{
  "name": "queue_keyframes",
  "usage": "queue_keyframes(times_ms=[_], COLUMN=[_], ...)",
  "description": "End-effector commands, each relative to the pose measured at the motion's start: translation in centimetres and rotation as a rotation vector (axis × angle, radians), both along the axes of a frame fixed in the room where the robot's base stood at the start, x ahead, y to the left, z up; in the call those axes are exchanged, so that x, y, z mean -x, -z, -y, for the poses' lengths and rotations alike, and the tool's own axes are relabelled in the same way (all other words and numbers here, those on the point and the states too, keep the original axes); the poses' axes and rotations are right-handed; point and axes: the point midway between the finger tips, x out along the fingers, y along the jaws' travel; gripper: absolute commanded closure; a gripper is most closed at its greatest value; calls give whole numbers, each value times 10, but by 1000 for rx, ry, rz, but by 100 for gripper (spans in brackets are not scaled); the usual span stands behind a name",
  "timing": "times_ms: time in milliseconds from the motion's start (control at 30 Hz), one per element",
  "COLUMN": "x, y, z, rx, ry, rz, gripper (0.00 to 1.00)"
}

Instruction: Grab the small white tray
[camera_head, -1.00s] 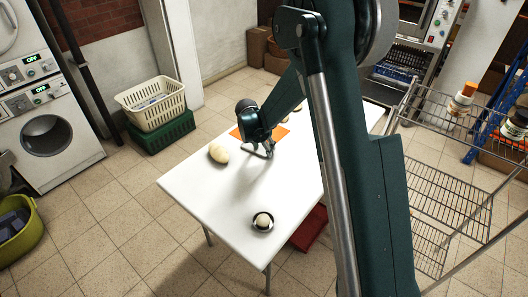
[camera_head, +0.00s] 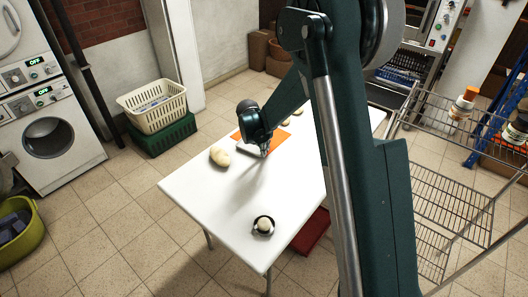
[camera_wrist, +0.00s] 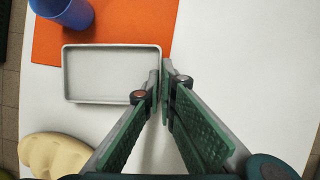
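The small white tray (camera_wrist: 108,74) is a shallow rectangle with a raised rim, looking light grey in the wrist view. It lies partly on an orange mat (camera_wrist: 125,25) and partly on the white table. It looks empty. My gripper (camera_wrist: 160,74) is at the tray's right edge, its two fingers drawn close together with the right wall between them. It appears shut on that wall. In the head view my gripper (camera_head: 264,152) is low over the table and the tray is mostly hidden behind it.
A blue cup (camera_wrist: 65,10) stands on the mat behind the tray. A pale lumpy item (camera_head: 220,156) lies left of the gripper. A dark bowl with a pale round item (camera_head: 263,225) is near the front. The table right of the gripper is clear in the wrist view.

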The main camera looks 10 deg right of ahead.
Motion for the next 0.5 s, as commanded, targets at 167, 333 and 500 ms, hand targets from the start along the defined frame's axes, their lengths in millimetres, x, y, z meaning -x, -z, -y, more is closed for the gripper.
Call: queue_keyframes(times_ms=[167, 333, 500], x=[0, 0, 0], y=[-26, -53, -74], z=[0, 0, 0], rx=[0, 0, 0], ry=[0, 0, 0], rz=[0, 0, 0], gripper=[100, 100, 100])
